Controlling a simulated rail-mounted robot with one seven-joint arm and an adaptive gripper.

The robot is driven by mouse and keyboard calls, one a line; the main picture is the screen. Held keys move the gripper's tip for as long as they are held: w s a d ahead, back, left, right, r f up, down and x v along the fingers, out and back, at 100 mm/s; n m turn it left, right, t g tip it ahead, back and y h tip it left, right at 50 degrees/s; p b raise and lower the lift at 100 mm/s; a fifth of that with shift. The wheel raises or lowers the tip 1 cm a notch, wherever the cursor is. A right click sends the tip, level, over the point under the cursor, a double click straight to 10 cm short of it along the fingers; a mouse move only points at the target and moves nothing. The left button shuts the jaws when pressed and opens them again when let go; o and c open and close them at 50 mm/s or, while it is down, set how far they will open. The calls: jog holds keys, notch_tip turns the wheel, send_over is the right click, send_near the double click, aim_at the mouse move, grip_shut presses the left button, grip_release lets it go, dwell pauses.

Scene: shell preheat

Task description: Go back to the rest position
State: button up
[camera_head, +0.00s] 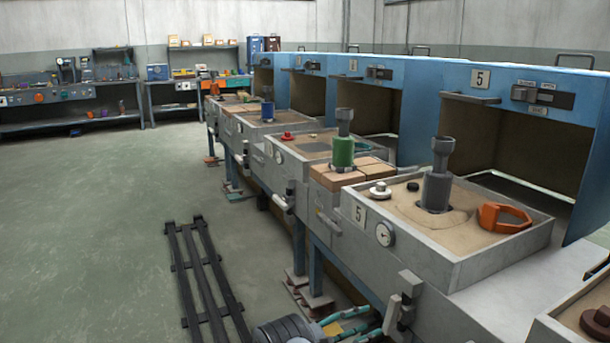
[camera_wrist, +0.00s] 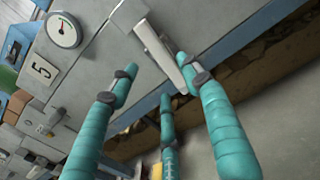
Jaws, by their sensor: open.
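My gripper (camera_head: 352,324) shows at the bottom edge of the head view, low in front of station 5 and beside the station's grey front. The round gauge (camera_wrist: 62,30) and the number 5 plate (camera_wrist: 42,70) are at the upper left of the wrist view. Most of my arm is out of frame.
More blue-hooded stations (camera_head: 415,100) run toward the back. A dark floor rail (camera_head: 207,285) lies at left. The green floor (camera_head: 90,220) left of it is clear.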

jog(key=shift+x, duration=1.3)
